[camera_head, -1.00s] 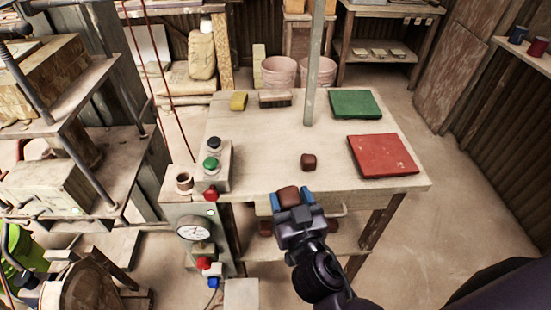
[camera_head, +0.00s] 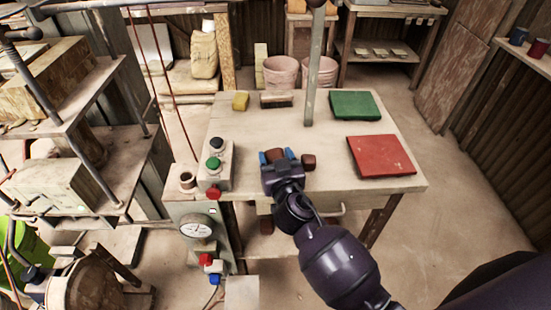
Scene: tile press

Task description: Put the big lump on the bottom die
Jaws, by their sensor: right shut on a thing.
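My right gripper (camera_head: 276,157) is over the work table (camera_head: 235,120), its blue fingers shut on a brown lump (camera_head: 275,154), which looks like the big lump. A smaller brown lump (camera_head: 309,161) lies on the table just right of the fingers. I cannot tell whether they touch. The press stands at the left, with a pale block (camera_head: 48,186) on its lower plate, which may be the bottom die, and a worn yellowish block (camera_head: 60,68) higher up. The held lump is well to the right of the press.
A button box (camera_head: 214,165) and a small cup (camera_head: 187,181) stand at the table's left. Red (camera_head: 381,156) and green (camera_head: 355,105) slabs lie at the right; a brush (camera_head: 277,100) and yellow sponge (camera_head: 240,101) lie at the back.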

